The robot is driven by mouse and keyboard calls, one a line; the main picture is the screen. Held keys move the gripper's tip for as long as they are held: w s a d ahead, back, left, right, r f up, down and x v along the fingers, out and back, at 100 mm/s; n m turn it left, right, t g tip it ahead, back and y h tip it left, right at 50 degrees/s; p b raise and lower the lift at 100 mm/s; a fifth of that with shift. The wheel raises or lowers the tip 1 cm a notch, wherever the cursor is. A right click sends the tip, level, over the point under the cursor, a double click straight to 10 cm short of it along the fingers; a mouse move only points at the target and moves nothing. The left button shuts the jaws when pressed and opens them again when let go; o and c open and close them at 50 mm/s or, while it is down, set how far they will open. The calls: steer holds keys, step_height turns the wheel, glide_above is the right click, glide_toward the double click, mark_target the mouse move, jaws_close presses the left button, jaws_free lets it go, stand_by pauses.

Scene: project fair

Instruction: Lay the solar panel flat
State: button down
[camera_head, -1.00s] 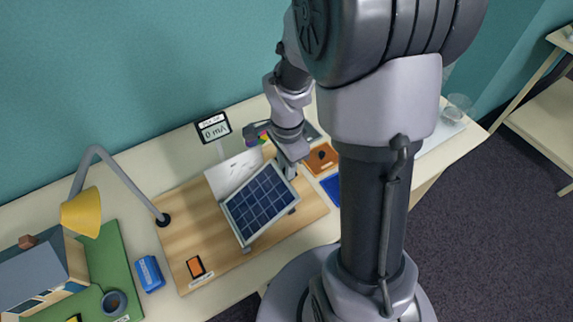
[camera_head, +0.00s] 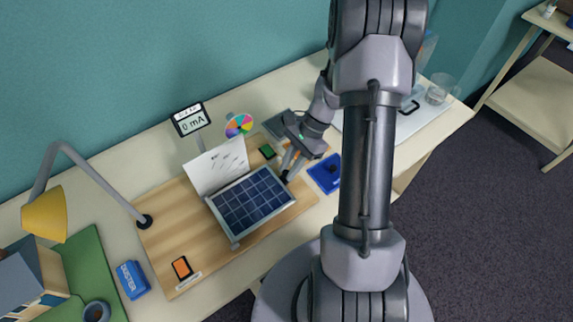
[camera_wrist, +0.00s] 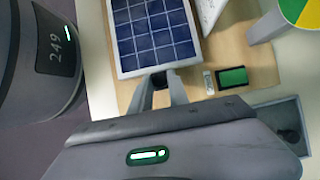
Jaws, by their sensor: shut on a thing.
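The solar panel (camera_head: 252,203), dark blue cells in a pale frame, sits on the wooden board (camera_head: 165,240). It looks low over the board, but I cannot tell whether it lies fully flat. A white card (camera_head: 217,167) stands upright behind it. My gripper (camera_head: 287,176) is at the panel's right edge. In the wrist view, the panel (camera_wrist: 155,35) fills the top middle, and my gripper (camera_wrist: 160,84) is shut on a small dark piece at its edge. The meter (camera_head: 190,120) behind reads 0 mA.
A yellow lamp (camera_head: 45,214) arches over the left side. A blue duster (camera_head: 132,280) and an orange card (camera_head: 182,268) lie to the left. A colour wheel (camera_head: 238,124), a green block (camera_head: 267,151) and a blue tray (camera_head: 324,180) are near my gripper. A glass (camera_head: 437,95) stands far right.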

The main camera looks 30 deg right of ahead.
steer(key=shift+f, duration=0.35)
steer(key=shift+s, duration=0.1)
steer(key=c, duration=1.3)
jaws_free()
steer(key=shift+o, duration=0.2)
steer(key=p+v, duration=0.5)
steer(key=v, duration=1.2)
steer(key=shift+d, duration=0.45)
